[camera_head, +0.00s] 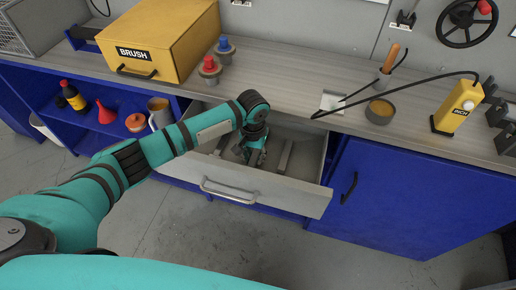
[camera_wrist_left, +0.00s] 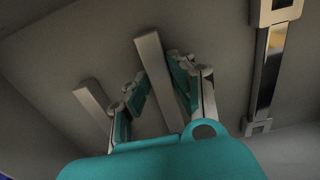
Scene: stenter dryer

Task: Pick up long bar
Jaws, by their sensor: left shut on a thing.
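The drawer (camera_head: 312,197) under the worktop is pulled open. My left gripper (camera_head: 254,158) reaches down into it. In the left wrist view my left gripper (camera_wrist_left: 156,70) is shut on a long grey bar (camera_wrist_left: 148,46), one finger on each side. The far end of this bar sticks out past the fingertips, and its near part is hidden by my gripper. A shorter-looking grey bar (camera_wrist_left: 91,98) lies apart to the left. My right gripper is not in view.
A shiny metal piece with wider ends (camera_wrist_left: 269,68) lies right of my gripper in the drawer. The drawer front with its handle (camera_head: 228,190) and the worktop edge bound the space. The yellow BRUSH box (camera_head: 165,35) and yellow device (camera_head: 457,106) stand on the worktop.

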